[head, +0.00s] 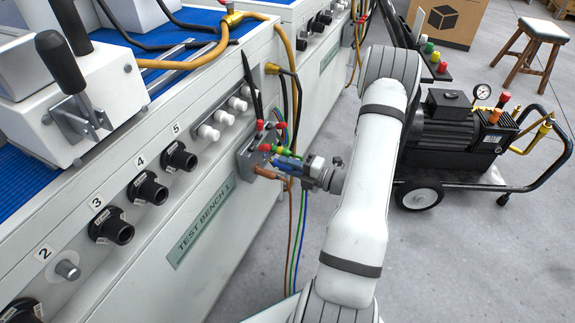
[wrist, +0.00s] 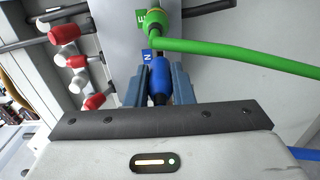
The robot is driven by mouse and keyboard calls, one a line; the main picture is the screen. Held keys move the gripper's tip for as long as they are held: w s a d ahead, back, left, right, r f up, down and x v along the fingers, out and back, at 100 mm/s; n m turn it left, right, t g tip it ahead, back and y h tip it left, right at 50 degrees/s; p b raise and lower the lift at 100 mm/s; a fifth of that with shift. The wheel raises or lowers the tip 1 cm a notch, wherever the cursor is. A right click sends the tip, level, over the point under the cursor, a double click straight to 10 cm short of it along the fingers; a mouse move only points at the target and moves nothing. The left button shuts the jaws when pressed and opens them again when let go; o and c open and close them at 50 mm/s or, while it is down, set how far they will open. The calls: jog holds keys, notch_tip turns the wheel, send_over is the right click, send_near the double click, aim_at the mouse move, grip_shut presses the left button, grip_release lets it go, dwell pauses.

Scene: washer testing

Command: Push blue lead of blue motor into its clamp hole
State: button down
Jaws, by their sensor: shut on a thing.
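My gripper (wrist: 160,72) is shut on the blue lead's plug (wrist: 159,88), which sits between its two fingers in the wrist view. The plug points up in that view toward the grey clamp block (wrist: 118,22), just below a blue tag marked N (wrist: 148,57). Whether its tip is inside the hole cannot be told. In the head view my gripper (head: 285,164) is at the clamp block (head: 248,156) on the bench front. A green lead (wrist: 230,52) is at the neighbouring place with a green tag. No blue motor can be made out.
Red-capped levers (wrist: 64,33) stand left of the block in the wrist view. Brown, green and blue cables (head: 301,225) hang below the block. A cart with a black pump unit (head: 455,125) stands at the right. Floor (head: 450,260) in front of the cart is clear.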

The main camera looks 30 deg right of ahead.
aim_at(275, 161)
jog(key=shift+p+x, duration=0.95)
jog(key=shift+x, duration=0.6)
dwell(1.7)
jog(key=c, duration=1.2)
grip_release()
jog(key=shift+o, duration=0.2)
jog(key=shift+s, duration=0.1)
jog(key=p+v, duration=0.2)
jog(key=v, duration=0.5)
